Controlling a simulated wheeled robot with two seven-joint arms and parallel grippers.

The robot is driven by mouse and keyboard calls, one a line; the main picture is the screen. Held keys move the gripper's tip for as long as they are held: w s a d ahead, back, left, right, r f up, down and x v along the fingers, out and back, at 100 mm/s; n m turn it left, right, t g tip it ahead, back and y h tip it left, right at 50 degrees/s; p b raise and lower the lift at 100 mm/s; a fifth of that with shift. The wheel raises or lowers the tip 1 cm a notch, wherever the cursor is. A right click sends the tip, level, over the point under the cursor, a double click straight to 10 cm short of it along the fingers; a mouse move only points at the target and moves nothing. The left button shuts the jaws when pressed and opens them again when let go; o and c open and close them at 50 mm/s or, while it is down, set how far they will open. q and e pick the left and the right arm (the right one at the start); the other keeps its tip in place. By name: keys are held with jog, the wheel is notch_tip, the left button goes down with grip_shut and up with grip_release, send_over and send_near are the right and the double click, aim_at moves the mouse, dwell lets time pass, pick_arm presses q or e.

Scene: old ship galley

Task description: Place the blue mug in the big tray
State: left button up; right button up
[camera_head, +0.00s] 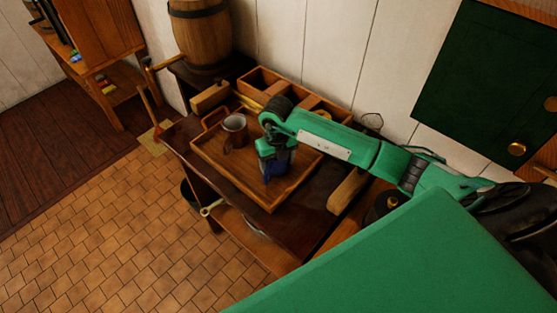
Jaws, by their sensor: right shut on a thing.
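The big wooden tray (208,156) lies on a dark table. My right gripper (273,158) points down over the right part of the tray and is shut on the blue mug (275,168). The mug is mostly hidden by the gripper; only a dark blue part shows below it. I cannot tell whether the mug touches the tray floor. A brownish mug with a pale rim (236,131) stands in the tray, to the left of my gripper. My left gripper is not in view.
A wooden box with compartments (262,76) stands behind the tray, partly hidden by my right arm. A barrel (201,36) stands at the back left. A wooden block (347,190) lies on the dark table (312,217) right of the tray. The tray's front left floor is bare.

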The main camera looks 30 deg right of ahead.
jog(key=shift+s+a, duration=0.1)
jog(key=shift+a, duration=0.1)
jog(key=shift+f, duration=0.1)
jog(key=o, duration=1.2)
jog(key=shift+d+f, duration=0.1)
jog(key=shift+d, duration=0.1)
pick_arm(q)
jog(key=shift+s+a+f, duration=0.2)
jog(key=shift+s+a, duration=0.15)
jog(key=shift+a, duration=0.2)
pick_arm(e)
jog(key=shift+a, duration=0.1)
